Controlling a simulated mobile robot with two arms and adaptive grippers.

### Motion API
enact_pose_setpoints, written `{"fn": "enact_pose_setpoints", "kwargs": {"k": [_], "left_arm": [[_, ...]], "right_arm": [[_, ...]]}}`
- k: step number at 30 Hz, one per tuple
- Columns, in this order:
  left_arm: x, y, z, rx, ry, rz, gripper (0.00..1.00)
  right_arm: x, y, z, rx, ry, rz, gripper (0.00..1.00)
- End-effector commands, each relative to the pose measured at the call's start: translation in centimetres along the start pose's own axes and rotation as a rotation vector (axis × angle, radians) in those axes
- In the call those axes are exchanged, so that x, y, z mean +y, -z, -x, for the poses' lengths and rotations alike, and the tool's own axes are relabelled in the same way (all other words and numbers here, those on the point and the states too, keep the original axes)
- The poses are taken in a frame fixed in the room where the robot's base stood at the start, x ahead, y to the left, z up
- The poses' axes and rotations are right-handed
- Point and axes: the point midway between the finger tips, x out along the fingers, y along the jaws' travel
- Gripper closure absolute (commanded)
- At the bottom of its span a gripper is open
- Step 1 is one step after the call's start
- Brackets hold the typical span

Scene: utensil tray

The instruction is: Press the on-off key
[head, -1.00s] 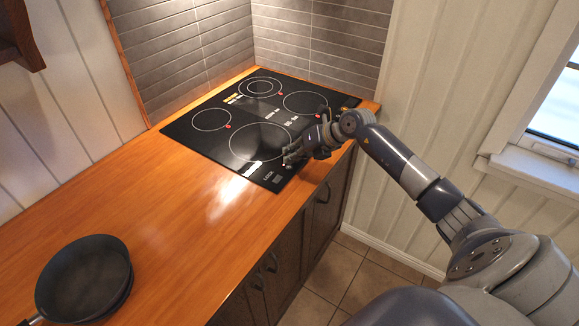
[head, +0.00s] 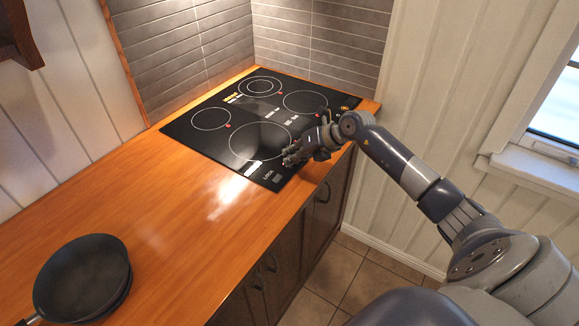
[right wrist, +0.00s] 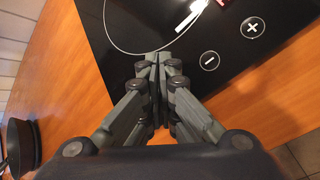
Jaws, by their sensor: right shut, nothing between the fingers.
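A black glass cooktop (head: 200,140) with printed markings is set into the wooden counter; it also shows in the right wrist view (right wrist: 120,60). In that view a plus key (right wrist: 253,27) and a minus key (right wrist: 209,60) lie to the right of my fingertips. I cannot make out which marking is the on-off key. My right gripper (head: 288,161) is over the cooktop's near right part, close to the glass. In the wrist view its fingers (right wrist: 158,62) are shut together and empty. I cannot tell whether they touch the glass. My left gripper is out of view.
A dark frying pan (head: 83,278) sits on the wooden counter (head: 165,225) at the lower left, and its edge shows in the wrist view. A tiled wall (head: 190,45) stands behind the cooktop. The counter between pan and cooktop is clear.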

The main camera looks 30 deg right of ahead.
Motion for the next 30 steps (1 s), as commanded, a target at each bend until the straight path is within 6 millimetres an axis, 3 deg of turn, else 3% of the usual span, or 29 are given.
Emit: {"fn": "enact_pose_setpoints", "kwargs": {"k": [20,30], "left_arm": [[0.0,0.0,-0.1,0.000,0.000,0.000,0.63],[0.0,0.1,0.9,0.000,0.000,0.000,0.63]], "right_arm": [[-0.1,0.1,-0.1,0.000,0.001,0.000,1.00],[0.5,-0.6,0.8,0.000,0.002,0.000,1.00]]}}
